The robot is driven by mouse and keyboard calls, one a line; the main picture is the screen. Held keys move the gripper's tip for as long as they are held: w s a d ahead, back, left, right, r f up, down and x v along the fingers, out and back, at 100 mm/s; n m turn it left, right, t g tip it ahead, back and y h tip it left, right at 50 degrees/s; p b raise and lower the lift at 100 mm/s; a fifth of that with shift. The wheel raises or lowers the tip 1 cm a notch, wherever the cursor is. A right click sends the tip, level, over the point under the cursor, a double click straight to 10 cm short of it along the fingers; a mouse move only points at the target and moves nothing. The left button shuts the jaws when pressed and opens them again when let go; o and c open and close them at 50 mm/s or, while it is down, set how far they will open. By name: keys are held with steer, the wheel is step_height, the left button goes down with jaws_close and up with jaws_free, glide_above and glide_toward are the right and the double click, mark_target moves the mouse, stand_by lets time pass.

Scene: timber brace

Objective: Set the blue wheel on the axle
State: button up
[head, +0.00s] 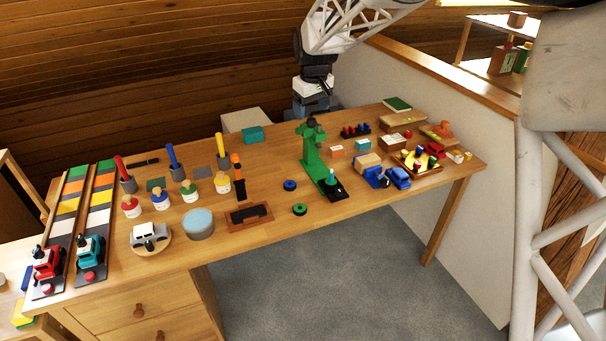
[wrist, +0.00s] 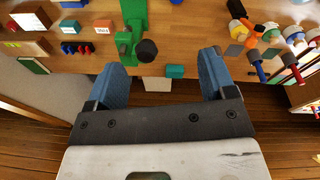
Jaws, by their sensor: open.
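A small blue ring with a dark centre (head: 290,185), which looks like the blue wheel, lies flat on the table left of a green press (head: 315,152). A similar green ring (head: 299,210) lies nearer the front edge. The axle is not clear; a teal upright piece (head: 331,176) stands on the press's black base. My gripper (head: 313,104) is beyond the table's back edge, behind the press and well apart from the blue ring. In the wrist view my gripper (wrist: 160,60) is open and empty, its blue fingers spread wide, with the press's dark knob (wrist: 147,50) ahead.
A teal box (head: 253,135) stands at the back edge. Blue vehicles (head: 398,178) and wooden boxes crowd the right; peg figures, a grey car (head: 149,232) and a round blue-topped tin (head: 199,223) fill the left. Bare tabletop lies around the two rings.

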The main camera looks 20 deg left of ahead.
steer(key=w+a+f+n, duration=0.1)
steer(key=a+f, duration=0.1)
steer(key=a, duration=0.3)
steer(key=a+f+n, duration=0.1)
steer(key=a+f, duration=0.2)
steer(key=a, duration=0.1)
steer(key=n+g+h, duration=0.1)
steer(key=g+h, duration=0.1)
steer(key=h, duration=0.1)
glide_above(289, 182)
steer(key=a, duration=0.1)
steer(key=f, duration=2)
steer(key=shift+s+f, duration=0.25)
steer(key=shift+s, duration=0.1)
steer(key=shift+f, duration=0.25)
steer(key=shift+d+f, duration=0.25)
steer(key=shift+f, duration=1.05)
steer(key=shift+d+f, duration=0.25)
steer(key=shift+f, duration=1.05)
steer(key=shift+d+f, duration=0.25)
steer(key=shift+f, duration=1)
